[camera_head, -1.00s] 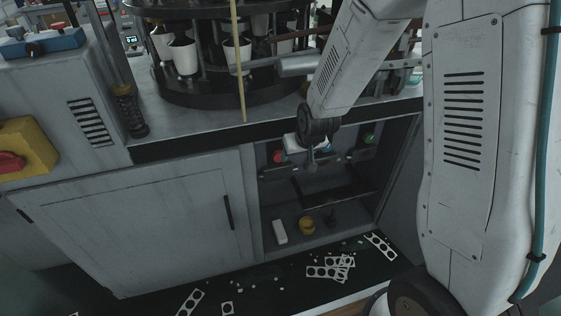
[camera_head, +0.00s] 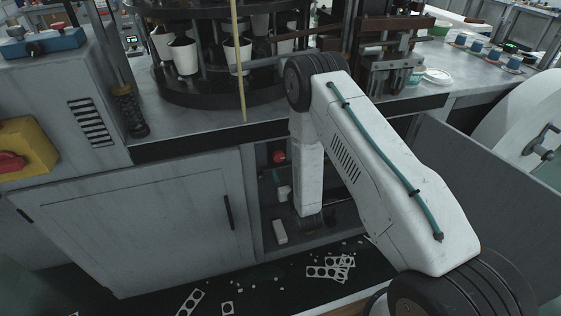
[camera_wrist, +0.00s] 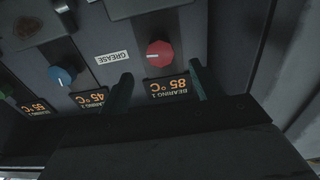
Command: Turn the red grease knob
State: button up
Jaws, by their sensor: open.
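The red grease knob (camera_wrist: 160,54) sits on a grey panel in the wrist view, with a display reading 85 °C (camera_wrist: 168,87) beside it and a "GREASE" label (camera_wrist: 112,57) to its left. In the head view the red knob (camera_head: 279,157) shows inside the open cabinet, left of my arm. My gripper (camera_wrist: 158,82) is open, its two dark fingers on either side of the display, with the tips just short of the knob. I cannot tell how far the fingers are from the panel. In the head view my arm hides most of the gripper.
A blue knob (camera_wrist: 62,76) with a 45 °C display and a green knob (camera_wrist: 5,91) are further left on the panel. The cabinet (camera_head: 281,232) holds a white block. Punched white scraps (camera_head: 325,272) lie on the dark floor. The closed door (camera_head: 140,225) is at left.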

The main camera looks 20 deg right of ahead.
aim_at(280, 158)
jog(key=w, duration=0.7)
jog(key=c, duration=1)
